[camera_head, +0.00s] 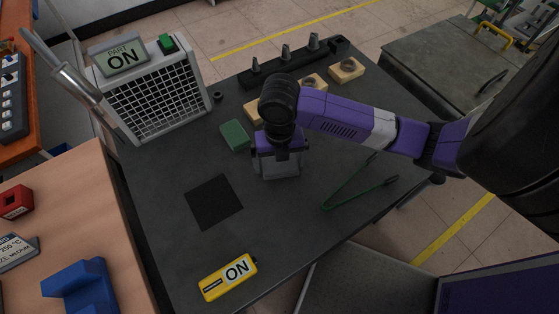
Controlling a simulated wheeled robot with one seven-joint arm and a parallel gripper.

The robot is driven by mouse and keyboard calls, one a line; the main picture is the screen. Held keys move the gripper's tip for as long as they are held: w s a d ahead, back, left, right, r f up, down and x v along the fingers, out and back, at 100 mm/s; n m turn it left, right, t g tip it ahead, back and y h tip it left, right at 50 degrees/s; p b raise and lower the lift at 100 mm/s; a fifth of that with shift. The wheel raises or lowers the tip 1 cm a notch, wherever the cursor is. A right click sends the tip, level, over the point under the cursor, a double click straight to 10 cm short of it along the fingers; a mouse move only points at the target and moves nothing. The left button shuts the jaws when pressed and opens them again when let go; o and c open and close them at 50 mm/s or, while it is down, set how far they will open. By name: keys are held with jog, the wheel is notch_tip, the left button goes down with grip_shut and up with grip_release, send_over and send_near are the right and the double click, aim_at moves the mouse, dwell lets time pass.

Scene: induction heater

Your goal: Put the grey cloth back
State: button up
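My gripper (280,168) points down over the middle of the dark table, with its purple and grey hand hiding what is under it. Its fingertips cannot be made out, so I cannot tell whether it is open or shut. A light grey shape shows at the hand's lower end; I cannot tell whether it is part of the hand or the grey cloth. A flat dark square (214,202) lies on the table to the left of my gripper, with nothing on it. A green block (235,135) lies just up and left of the gripper.
Green tongs (350,186) lie right of the gripper. Wooden blocks (346,71) and a dark tool rack (290,58) line the back. A grilled unit (150,95) reading ON stands at the left. A yellow ON device (228,278) lies at the front edge.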

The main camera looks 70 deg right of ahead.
aim_at(280, 164)
jog(key=shift+r, duration=0.15)
notch_tip(280, 164, up, 12)
dwell(0.6)
dwell(0.5)
